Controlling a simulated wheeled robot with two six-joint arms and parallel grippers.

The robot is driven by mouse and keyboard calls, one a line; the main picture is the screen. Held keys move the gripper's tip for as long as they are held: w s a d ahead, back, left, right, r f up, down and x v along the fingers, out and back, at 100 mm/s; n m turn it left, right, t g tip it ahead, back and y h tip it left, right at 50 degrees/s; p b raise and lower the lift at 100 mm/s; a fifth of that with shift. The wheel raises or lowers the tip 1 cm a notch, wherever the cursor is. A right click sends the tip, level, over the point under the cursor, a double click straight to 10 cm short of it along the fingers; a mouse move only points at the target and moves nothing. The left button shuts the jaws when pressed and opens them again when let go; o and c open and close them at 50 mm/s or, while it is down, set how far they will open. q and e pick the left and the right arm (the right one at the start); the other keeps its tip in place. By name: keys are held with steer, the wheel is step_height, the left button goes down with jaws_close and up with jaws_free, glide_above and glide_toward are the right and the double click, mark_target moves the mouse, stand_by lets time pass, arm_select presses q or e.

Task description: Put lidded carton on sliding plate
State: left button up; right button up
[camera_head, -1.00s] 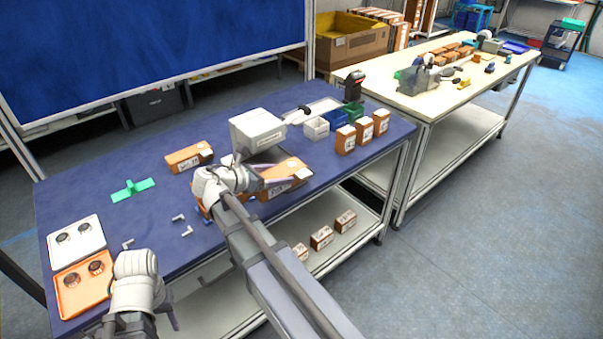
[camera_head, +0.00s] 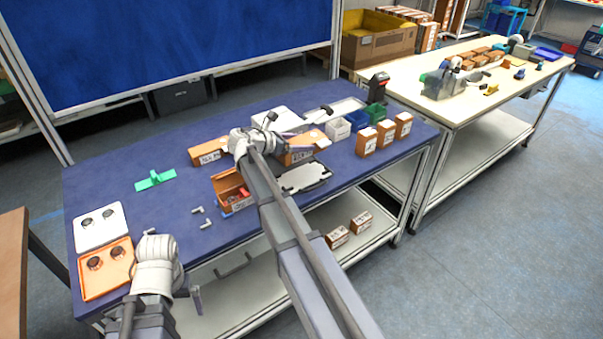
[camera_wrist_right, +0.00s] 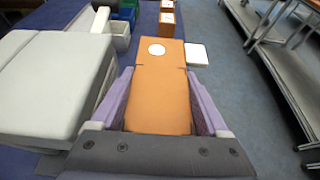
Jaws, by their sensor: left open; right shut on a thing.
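My right gripper (camera_wrist_right: 160,98) is shut on the sides of an orange lidded carton (camera_wrist_right: 161,66) with a round white sticker on top. In the head view the carton (camera_head: 304,146) appears beyond the grey plate (camera_head: 305,179) with dark edges, which I take as the sliding plate. The carton appears raised; its underside is hidden. A small white square (camera_wrist_right: 197,54) shows beside its far right end. My left gripper (camera_head: 195,298) is open and seems empty at the near left table edge, its fingers partly hidden.
A grey-white machine (camera_wrist_right: 52,88) stands left of the carton. An open orange box (camera_head: 229,187), another carton (camera_head: 209,152), a green part (camera_head: 155,181) and two trays lie leftward on the blue table (camera_head: 150,213). Small bins and three upright cartons (camera_head: 385,134) stand right.

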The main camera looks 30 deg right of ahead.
steer(key=shift+f+b, duration=4.8)
steer(key=shift+f, duration=0.2)
steer(key=shift+r, duration=0.15)
steer(key=o, duration=1.2)
steer(key=shift+o, duration=0.2)
steer(key=shift+r+p, duration=0.15)
steer(key=shift+p, duration=0.15)
steer(key=p+v, duration=0.4)
steer(key=v, duration=0.6)
steer(key=shift+a, duration=0.3)
steer(key=shift+s+a+r, duration=0.1)
steer(key=shift+a+r, duration=0.1)
steer(key=shift+a, duration=0.5)
